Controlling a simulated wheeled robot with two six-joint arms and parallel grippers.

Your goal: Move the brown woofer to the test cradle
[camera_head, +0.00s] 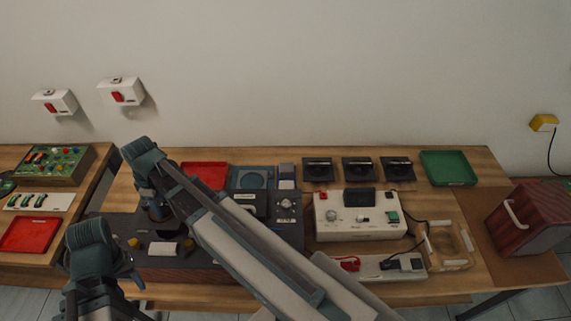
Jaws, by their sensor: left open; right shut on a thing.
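My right arm crosses the bench from the lower right. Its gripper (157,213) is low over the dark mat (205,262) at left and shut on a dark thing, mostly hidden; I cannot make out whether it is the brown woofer. My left gripper (128,278) is open at the lower left, by the bench's front edge, partly hidden by its own wrist. No brown woofer shows clearly elsewhere.
Three black square units (357,169) and a green tray (447,167) line the back. A white test instrument (340,228), a power strip (350,273) and a brown cabinet (527,220) stand nearer. A red tray (205,172) is behind my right arm. A side bench is left.

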